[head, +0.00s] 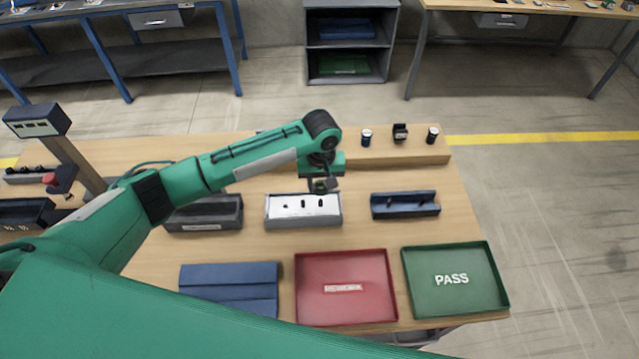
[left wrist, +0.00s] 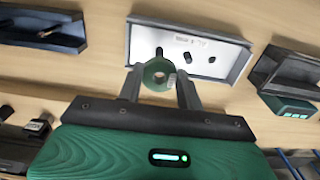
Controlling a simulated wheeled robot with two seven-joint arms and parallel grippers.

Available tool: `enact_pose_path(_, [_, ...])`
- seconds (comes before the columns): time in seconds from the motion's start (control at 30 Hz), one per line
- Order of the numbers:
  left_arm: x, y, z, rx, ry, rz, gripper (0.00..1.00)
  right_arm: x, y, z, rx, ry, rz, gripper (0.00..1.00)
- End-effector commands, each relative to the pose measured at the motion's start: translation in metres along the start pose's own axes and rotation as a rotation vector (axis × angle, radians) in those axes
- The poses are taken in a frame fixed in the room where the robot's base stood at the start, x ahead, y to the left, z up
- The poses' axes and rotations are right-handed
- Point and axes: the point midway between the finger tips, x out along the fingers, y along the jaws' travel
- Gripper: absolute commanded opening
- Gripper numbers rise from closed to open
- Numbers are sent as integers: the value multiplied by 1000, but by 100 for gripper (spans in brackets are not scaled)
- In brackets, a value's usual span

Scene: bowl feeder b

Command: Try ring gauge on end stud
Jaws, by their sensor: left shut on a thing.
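My left gripper (head: 323,186) is shut on a green ring gauge (left wrist: 157,73), held between its fingertips (left wrist: 161,82) in the left wrist view. A pale brown patch shows through the ring's hole. A white plate (head: 292,214) in a grey tray carries a row of dark studs; it also shows in the left wrist view (left wrist: 172,37). The end stud (left wrist: 158,51) appears just beyond the ring's edge, with no stud seen through the ring. The height gap between ring and plate is hard to tell. My right gripper is not in view.
A red tray (head: 346,309) and a green PASS tray (head: 455,299) lie at the front, beside a blue folded piece (head: 228,289). A dark blue holder (head: 405,210) stands right of the plate, a grey bin (head: 204,214) left. Small dark parts stand on a wooden ledge (head: 384,154) behind.

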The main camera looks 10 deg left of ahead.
Motion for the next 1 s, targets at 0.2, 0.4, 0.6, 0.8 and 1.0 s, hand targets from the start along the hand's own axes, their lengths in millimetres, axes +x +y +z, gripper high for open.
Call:
enact_pose_path(0.2, [-2,0,0,-2,-1,-1,14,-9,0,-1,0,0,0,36])
enact_pose_path(0.4, [13,0,0,-3,-2,-1,14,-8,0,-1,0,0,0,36])
enact_pose_path(0.6, [34,0,0,-3,-2,0,14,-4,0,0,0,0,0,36])
enact_pose_path(0.8, [44,0,0,-3,0,1,14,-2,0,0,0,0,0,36])
enact_pose_path(1.0, [44,0,0,-2,0,0,14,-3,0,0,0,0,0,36])
